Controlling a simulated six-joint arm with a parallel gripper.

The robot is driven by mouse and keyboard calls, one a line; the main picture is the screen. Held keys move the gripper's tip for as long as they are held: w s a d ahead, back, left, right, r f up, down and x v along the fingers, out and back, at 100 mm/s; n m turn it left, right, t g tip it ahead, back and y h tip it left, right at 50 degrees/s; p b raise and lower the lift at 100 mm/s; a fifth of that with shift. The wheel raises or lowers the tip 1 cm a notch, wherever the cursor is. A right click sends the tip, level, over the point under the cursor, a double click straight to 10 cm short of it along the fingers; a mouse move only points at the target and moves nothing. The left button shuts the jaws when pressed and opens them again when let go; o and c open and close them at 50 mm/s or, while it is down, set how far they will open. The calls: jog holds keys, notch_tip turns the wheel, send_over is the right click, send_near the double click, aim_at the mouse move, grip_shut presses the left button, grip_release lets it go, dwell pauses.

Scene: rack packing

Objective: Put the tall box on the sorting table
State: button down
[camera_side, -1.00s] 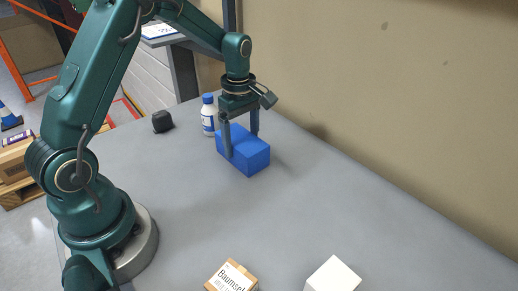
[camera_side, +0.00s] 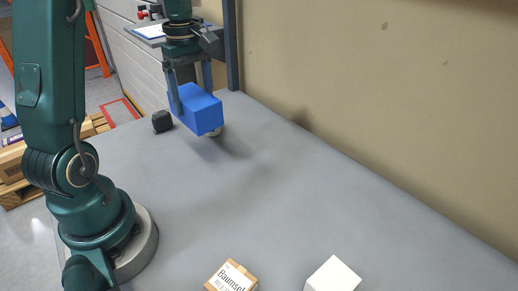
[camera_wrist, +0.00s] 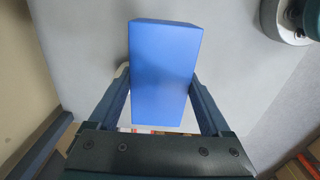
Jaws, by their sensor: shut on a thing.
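A blue box (camera_side: 197,110) hangs above the grey tabletop (camera_side: 250,210), slightly tilted in the side view, with its shadow below it to the right. My gripper (camera_side: 190,96) is shut on it, one finger on each side. In the wrist view the blue box (camera_wrist: 163,70) stands out long between the two fingers of my gripper (camera_wrist: 163,98). I cannot tell for sure that it is the tall box. A smaller raised table (camera_side: 140,38) with a clipboard stands behind the far end; I cannot tell which surface is the sorting table.
A brown carton (camera_side: 232,277) and a white box (camera_side: 333,276) are at the front. A dark post (camera_side: 231,45) and the beige wall bound the far right side.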

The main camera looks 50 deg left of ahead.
jog(key=shift+s+a+r, duration=0.2)
jog(key=shift+a+r, duration=0.05)
jog(key=shift+a, duration=0.05)
jog(key=shift+r, duration=0.15)
jog(key=d+r+m, duration=0.3)
jog(key=d+m, duration=1)
jog(key=m, duration=0.5)
jog(key=shift+d+r, duration=0.25)
jog(key=shift+r, duration=0.1)
